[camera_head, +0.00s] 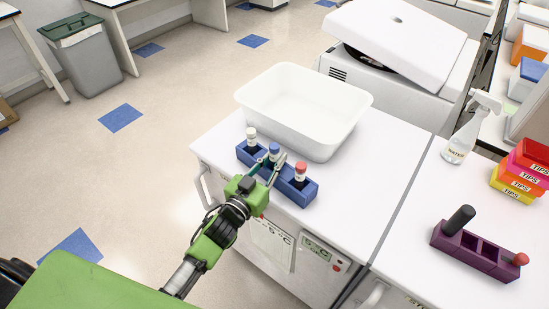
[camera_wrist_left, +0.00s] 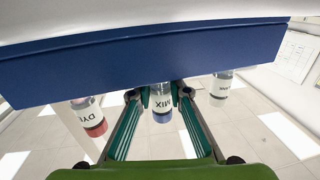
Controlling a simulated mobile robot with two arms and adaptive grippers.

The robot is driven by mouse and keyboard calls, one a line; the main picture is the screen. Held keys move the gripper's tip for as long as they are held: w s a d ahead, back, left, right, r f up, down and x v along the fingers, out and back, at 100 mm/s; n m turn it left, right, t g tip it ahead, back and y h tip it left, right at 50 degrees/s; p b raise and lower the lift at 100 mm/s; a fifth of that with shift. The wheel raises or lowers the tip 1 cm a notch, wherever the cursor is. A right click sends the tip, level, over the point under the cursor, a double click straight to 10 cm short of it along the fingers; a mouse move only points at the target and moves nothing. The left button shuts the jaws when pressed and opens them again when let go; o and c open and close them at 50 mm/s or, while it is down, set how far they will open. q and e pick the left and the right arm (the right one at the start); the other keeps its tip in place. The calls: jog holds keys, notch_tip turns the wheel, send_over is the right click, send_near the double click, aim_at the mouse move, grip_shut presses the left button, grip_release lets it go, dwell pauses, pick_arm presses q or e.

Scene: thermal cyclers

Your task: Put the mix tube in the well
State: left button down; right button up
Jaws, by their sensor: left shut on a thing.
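The mix tube (camera_head: 274,149), clear with a blue cap, stands upright at the middle of the blue rack (camera_head: 298,190). In the left wrist view the tube (camera_wrist_left: 161,100) appears inverted, with its MIX label and blue cap (camera_wrist_left: 162,117) showing; its lower end is hidden by the rack (camera_wrist_left: 150,60). My left gripper (camera_head: 269,164) is shut on the mix tube, one finger on each side. It also shows in the left wrist view (camera_wrist_left: 161,94). A white-capped tube (camera_head: 251,138) and a red-capped DYE tube (camera_head: 300,173) stand in the same rack. My right gripper is out of view.
A white tub (camera_head: 310,120) stands close behind the rack. A purple rack (camera_head: 470,258) with a black-topped and a red-topped item and empty wells between them sits at the right. A spray bottle (camera_head: 463,140) and tip boxes (camera_head: 522,172) stand behind it. The counter between the racks is clear.

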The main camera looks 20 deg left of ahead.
pick_arm(q)
jog(key=shift+f, duration=0.2)
jog(key=c, duration=1.9)
grip_release()
jog(key=shift+r, duration=0.1)
jog(key=shift+s+b, duration=0.2)
jog(key=shift+b, duration=0.2)
jog(key=b+v, duration=0.2)
jog(key=v, duration=1.1)
jog(key=shift+s+a+b, duration=0.2)
jog(key=shift+b, duration=0.2)
